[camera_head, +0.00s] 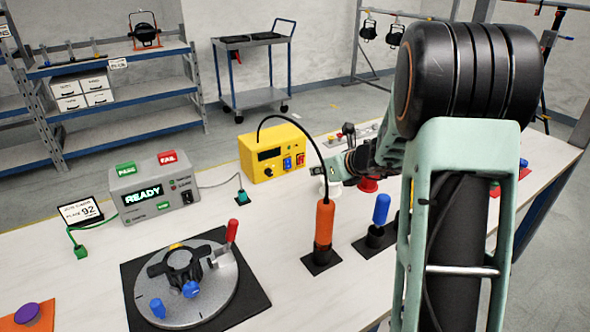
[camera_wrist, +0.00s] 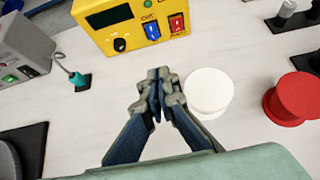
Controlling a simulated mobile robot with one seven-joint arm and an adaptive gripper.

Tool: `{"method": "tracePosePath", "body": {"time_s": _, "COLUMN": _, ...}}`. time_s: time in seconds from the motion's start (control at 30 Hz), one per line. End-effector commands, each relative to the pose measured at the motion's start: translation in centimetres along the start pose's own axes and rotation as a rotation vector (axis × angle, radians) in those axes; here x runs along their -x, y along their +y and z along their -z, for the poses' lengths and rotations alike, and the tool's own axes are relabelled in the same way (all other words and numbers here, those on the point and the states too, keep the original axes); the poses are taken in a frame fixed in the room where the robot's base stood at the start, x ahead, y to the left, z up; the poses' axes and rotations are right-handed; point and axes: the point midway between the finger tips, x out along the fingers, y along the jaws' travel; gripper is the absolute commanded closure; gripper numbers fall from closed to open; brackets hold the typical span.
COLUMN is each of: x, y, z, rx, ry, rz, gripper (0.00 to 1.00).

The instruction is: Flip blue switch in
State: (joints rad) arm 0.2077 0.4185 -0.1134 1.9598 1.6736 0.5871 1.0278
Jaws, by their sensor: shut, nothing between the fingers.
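The blue switch (camera_head: 287,163) is a small rocker on the front panel of the yellow box (camera_head: 262,168), beside a red switch (camera_head: 300,159). In the wrist view the blue switch (camera_wrist: 152,31) sits left of the red switch (camera_wrist: 177,24) on the yellow box (camera_wrist: 110,33). My gripper (camera_wrist: 157,76) is shut and empty, in front of the box and below the blue switch in the picture, apart from it. In the head view my gripper (camera_head: 340,170) is at the right of the box, its fingertips partly hard to make out.
A white spool-like knob (camera_wrist: 208,92) and a red one (camera_wrist: 297,98) stand right of my gripper. An orange-handled tool (camera_head: 324,225) with a black cable stands in front of the box. A grey READY box (camera_head: 155,190) is on the left. White table lies bare between.

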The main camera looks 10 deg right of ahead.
Motion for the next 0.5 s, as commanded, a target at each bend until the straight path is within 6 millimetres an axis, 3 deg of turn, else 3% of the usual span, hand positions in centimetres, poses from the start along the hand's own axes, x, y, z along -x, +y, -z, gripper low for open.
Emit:
{"method": "tracePosePath", "body": {"time_s": 0.17, "x": -2.4, "y": 0.1, "z": 0.2, "rx": 0.002, "ry": 0.002, "rz": -0.003, "gripper": 1.00}}
{"method": "tracePosePath", "body": {"time_s": 0.5, "x": -9.2, "y": 0.1, "z": 0.2, "rx": 0.002, "ry": 0.003, "rz": -0.002, "gripper": 1.00}}
